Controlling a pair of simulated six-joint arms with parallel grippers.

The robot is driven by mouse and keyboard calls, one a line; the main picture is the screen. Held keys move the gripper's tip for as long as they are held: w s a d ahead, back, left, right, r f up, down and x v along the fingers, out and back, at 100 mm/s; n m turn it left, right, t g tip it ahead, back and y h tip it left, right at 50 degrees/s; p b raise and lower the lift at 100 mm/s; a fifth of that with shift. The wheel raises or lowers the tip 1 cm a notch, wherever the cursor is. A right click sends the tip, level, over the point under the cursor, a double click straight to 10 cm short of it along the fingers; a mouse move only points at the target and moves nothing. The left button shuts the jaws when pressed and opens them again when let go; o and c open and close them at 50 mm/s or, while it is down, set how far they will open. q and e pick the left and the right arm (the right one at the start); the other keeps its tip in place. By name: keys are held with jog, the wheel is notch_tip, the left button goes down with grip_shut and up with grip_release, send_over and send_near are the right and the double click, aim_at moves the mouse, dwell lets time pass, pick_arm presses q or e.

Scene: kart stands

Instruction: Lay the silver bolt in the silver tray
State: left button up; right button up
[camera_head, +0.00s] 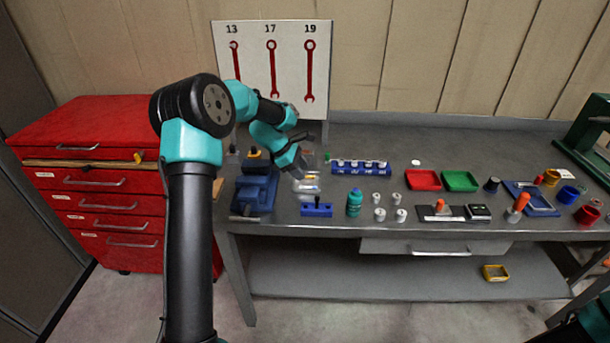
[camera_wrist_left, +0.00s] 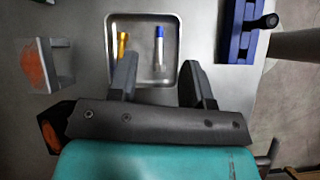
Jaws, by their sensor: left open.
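The silver tray (camera_wrist_left: 140,68) lies below my left gripper in the left wrist view; in the head view the tray (camera_head: 307,193) is partly hidden by the gripper. In it lie a yellow, bolt-like piece (camera_wrist_left: 122,44) and, to its right, a pale silvery shaft with a blue end (camera_wrist_left: 159,50). I cannot tell for certain whether the silvery piece is the silver bolt. My left gripper (camera_head: 304,165) is open above the tray's near side, its fingers (camera_wrist_left: 160,80) apart with nothing between them. My right gripper is not in view.
A blue vise (camera_head: 255,192) stands left of the tray, and a small blue stand (camera_head: 316,210) in front. A blue rack (camera_head: 360,167), a teal bottle (camera_head: 354,204), a red tray (camera_head: 423,180) and a green tray (camera_head: 460,181) stand to the right.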

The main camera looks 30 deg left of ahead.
pick_arm(q)
jog(key=v, duration=1.4)
dwell(0.5)
